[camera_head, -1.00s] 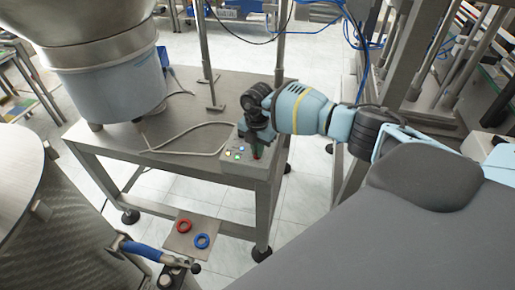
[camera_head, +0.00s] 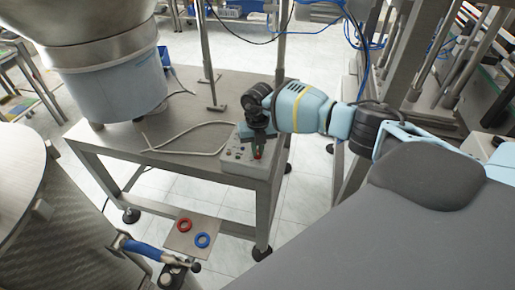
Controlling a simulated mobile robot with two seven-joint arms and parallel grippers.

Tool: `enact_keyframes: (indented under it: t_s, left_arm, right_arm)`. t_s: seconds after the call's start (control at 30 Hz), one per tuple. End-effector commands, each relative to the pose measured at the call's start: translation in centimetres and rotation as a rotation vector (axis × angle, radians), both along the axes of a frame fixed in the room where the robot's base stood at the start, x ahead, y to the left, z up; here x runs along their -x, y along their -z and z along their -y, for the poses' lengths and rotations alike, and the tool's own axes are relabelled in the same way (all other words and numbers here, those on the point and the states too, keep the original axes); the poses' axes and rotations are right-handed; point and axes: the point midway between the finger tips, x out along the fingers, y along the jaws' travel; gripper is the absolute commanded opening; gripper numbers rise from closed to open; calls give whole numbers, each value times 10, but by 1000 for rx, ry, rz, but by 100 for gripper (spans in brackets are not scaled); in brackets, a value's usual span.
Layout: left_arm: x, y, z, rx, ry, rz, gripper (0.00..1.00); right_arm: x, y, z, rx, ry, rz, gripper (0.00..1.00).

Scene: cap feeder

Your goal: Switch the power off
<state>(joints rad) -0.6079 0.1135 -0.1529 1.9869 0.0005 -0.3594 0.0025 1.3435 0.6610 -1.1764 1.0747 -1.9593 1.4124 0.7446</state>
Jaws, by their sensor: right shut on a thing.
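The control box (camera_head: 236,165) sits at the front right corner of the metal table. Its small buttons and lamps look unlit, and a red knob (camera_head: 257,156) shows at its right end. My right gripper (camera_head: 257,147) points down over that end of the box, with its fingers at the red knob. It is shut on the knob, and the fingers partly hide it. My left gripper is not in view.
The metal table (camera_head: 190,118) carries a large bowl feeder (camera_head: 108,80) at the left and a loose grey cable. A small plate (camera_head: 180,240) with a red ring (camera_head: 184,224) and a blue ring (camera_head: 202,240) lies low in front. Posts stand behind.

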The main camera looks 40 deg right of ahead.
Motion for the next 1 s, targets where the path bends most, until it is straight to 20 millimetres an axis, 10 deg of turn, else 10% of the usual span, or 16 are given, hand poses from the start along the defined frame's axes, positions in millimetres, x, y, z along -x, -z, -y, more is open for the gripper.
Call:
enact_keyframes:
  t_s: [0.67, 0.83, 1.0]
  left_arm:
    - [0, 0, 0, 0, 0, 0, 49]
    - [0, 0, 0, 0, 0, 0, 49]
    - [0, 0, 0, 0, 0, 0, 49]
  right_arm:
    - [0, 0, 0, 1, -61, 0, 0]
    - [0, 0, 0, 1, -60, 0, 31]
    - [0, 0, 0, 0, -59, 0, 31]
